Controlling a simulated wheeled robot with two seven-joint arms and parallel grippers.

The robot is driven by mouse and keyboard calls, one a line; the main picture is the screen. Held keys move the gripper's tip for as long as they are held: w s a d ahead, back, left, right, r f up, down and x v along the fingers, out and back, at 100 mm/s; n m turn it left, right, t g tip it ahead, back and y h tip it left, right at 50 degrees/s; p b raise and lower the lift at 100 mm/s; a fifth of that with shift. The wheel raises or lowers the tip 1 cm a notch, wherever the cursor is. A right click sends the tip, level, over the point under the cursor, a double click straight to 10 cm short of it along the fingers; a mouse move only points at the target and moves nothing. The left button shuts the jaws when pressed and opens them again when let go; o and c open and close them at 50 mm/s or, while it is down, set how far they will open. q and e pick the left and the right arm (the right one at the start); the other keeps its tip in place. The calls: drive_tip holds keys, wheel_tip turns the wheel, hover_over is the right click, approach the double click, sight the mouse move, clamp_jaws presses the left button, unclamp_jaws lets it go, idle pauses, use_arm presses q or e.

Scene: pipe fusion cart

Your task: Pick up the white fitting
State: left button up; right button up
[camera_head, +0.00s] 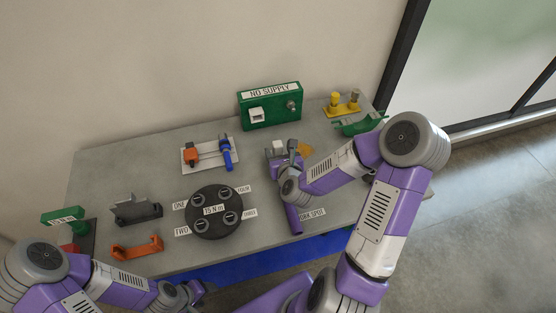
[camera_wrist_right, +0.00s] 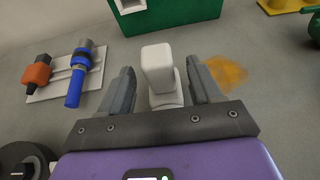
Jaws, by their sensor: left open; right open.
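The white fitting (camera_wrist_right: 160,72) stands on the grey table in the right wrist view. It is a pale block-like piece with a rounded lower part. My right gripper (camera_wrist_right: 163,88) is open, with one grey finger on each side of the fitting. Small gaps show between the fitting and the fingers. In the head view the fitting (camera_head: 278,146) is partly hidden by my right gripper (camera_head: 285,155). My left gripper (camera_head: 192,290) is at the table's front edge, low in the head view, away from the fitting.
A green NO SUPPLY box (camera_head: 270,106) stands behind the fitting. An orange stain (camera_wrist_right: 228,73) lies to its right. A white plate (camera_head: 210,154) with orange and blue tools is to its left. A round black base (camera_head: 214,212) stands nearer the front, with an orange bracket (camera_head: 137,249) further left.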

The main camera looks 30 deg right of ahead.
drive_tip(key=x, duration=0.4)
drive_tip(key=shift+f, duration=0.25)
drive_tip(key=c, duration=1.1)
drive_tip(key=shift+r, duration=0.15)
clamp_jaws()
